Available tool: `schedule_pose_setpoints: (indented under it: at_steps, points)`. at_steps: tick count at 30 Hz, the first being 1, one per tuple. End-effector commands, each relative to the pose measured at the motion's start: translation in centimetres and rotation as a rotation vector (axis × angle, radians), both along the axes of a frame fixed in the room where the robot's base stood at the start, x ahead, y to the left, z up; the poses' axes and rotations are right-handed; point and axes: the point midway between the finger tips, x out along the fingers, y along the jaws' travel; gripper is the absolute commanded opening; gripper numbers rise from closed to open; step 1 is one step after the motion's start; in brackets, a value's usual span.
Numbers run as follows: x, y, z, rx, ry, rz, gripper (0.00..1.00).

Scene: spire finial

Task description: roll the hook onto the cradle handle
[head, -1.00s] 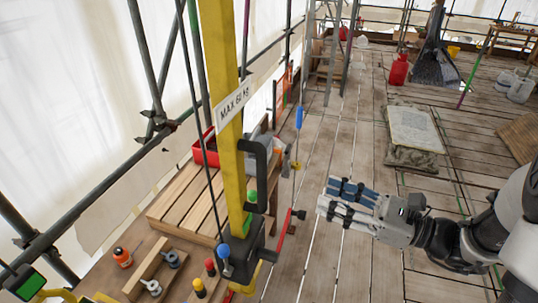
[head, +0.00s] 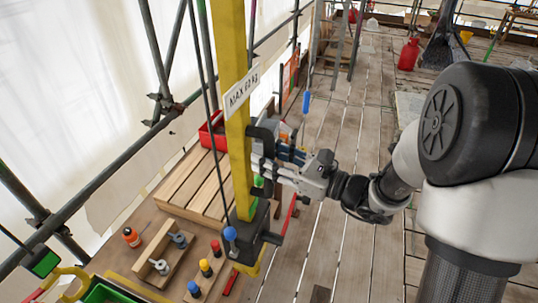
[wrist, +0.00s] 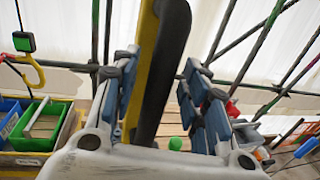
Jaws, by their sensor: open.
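A yellow hook (head: 62,276) hangs below a dark box with a green face (head: 42,262) at the lower left of the head view. In the wrist view the hook (wrist: 27,76) hangs at the left, beside the bins. My gripper (head: 270,156) is at the yellow post (head: 235,105). Its fingers are open on either side of a black handle bar (wrist: 165,75), with visible gaps in the wrist view. The bar's upper end (head: 262,132) shows above the fingers in the head view; its middle is hidden. I cannot tell which part is the cradle handle.
A blue-knobbed lever (head: 230,235) stands at the post's foot. A green bin (head: 105,291) is at the front.

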Motion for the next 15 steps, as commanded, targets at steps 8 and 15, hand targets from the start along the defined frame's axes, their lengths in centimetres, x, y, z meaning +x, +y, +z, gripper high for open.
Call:
schedule_pose_setpoints:
  at_steps: [8,15]
  points:
    - [0.16,0.31,-0.03,0.000,0.000,0.001,0.41]
    - [0.15,0.29,-0.02,0.000,0.000,0.001,0.29]
